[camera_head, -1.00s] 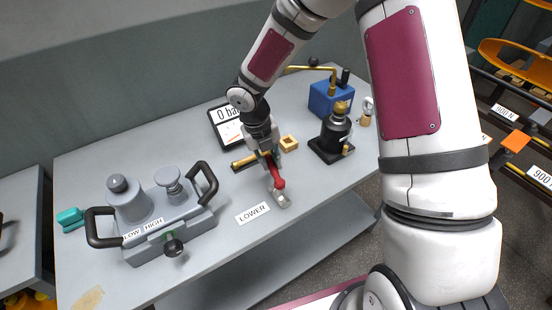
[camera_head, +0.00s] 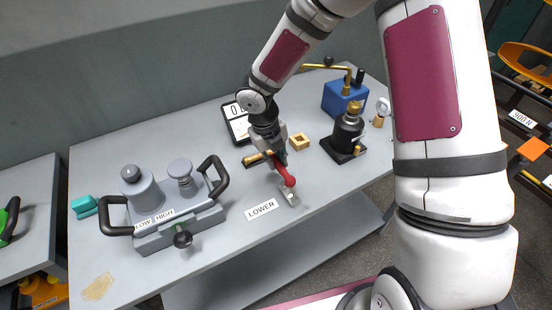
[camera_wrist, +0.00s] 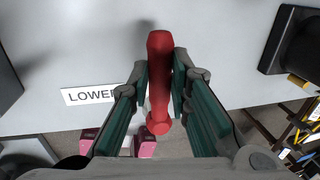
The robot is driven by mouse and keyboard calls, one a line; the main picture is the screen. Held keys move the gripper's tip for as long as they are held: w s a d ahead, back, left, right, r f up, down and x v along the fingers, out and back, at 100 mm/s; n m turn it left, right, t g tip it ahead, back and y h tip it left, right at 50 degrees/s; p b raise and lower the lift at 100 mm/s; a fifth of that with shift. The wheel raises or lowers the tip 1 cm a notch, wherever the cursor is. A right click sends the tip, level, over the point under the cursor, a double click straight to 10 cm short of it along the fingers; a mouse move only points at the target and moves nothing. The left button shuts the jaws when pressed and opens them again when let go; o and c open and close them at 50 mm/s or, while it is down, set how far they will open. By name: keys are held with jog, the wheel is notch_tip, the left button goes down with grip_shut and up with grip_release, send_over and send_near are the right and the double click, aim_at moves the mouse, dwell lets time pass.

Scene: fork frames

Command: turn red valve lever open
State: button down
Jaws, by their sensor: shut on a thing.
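The red valve lever (camera_head: 287,178) is at the middle of the grey table, beside the LOWER label. Its small grey mount (camera_head: 290,195) stands at the table's front part. My gripper (camera_head: 280,157) reaches down from above and is shut on the lever. The fingers hide part of the lever in the head view.
A grey device (camera_head: 165,208) with black handles and LOW and HIGH labels stands left. A blue pump block (camera_head: 343,100) and a black cylinder on a base (camera_head: 347,133) stand right.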

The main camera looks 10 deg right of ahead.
jog(key=c, duration=1.5)
grip_release()
jog(key=r, duration=0.4)
jog(key=a+r, duration=0.1)
jog(key=r, duration=0.3)
jog(key=a+r, duration=0.1)
jog(key=r, duration=0.3)
jog(key=shift+s+a, duration=0.2)
jog(key=shift+s, duration=0.15)
jog(key=shift+f, duration=0.1)
